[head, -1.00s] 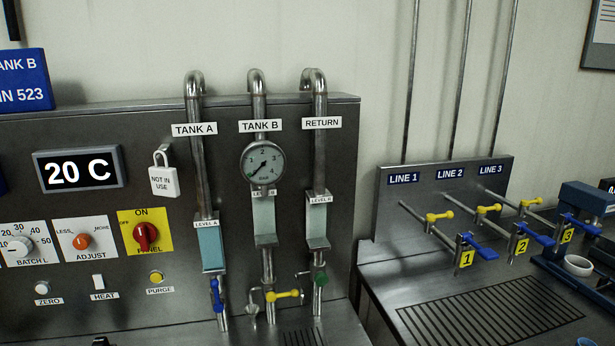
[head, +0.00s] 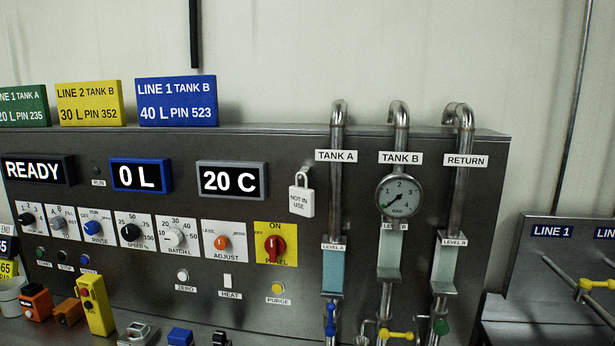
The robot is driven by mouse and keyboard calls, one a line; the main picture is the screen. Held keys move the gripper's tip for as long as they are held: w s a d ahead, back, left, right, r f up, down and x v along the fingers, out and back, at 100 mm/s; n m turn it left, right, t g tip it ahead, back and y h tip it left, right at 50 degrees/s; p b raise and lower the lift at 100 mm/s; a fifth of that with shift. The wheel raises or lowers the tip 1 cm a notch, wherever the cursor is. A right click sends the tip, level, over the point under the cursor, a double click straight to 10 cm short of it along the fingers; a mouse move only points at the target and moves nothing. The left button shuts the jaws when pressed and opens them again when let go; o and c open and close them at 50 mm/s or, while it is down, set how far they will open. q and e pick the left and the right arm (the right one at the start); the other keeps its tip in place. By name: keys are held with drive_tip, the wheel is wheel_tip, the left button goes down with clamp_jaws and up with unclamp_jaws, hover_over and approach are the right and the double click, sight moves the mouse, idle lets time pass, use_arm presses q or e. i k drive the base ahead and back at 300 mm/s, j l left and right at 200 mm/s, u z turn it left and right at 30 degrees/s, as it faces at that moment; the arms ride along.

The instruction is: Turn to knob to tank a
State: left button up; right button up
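A small grey-blue knob (head: 58,222) sits on a white plate on the left of the steel panel. Its plate carries small letters that look like A and B, with "TO" below; its pointer direction is too small to tell. A pipe labelled TANK A (head: 337,190) stands on the right part of the panel, with a light-blue level window (head: 333,270) and a blue valve handle (head: 331,319) low on it. Neither of my grippers is in view.
Other knobs flank the grey one, including a black knob (head: 28,219) and a blue knob (head: 92,228). A yellow button box (head: 96,305), an orange box (head: 36,302) and a white cup (head: 12,297) stand before the panel. The READY display (head: 35,170) is above.

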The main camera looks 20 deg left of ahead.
sight(56, 223)
drive_tip(key=u, duration=1.3)
drive_tip(key=i+j, duration=0.15)
drive_tip(key=j, duration=0.6)
drive_tip(key=i+j+z, duration=0.1)
drive_tip(key=j, duration=0.6)
drive_tip(key=i+j, duration=0.2)
drive_tip(key=j, duration=0.55)
drive_tip(key=i+j+z, duration=0.1)
drive_tip(key=j, duration=0.65)
drive_tip(key=i+j, duration=0.1)
drive_tip(key=j, duration=0.65)
drive_tip(key=i+j+z, duration=0.1)
drive_tip(key=j, duration=0.65)
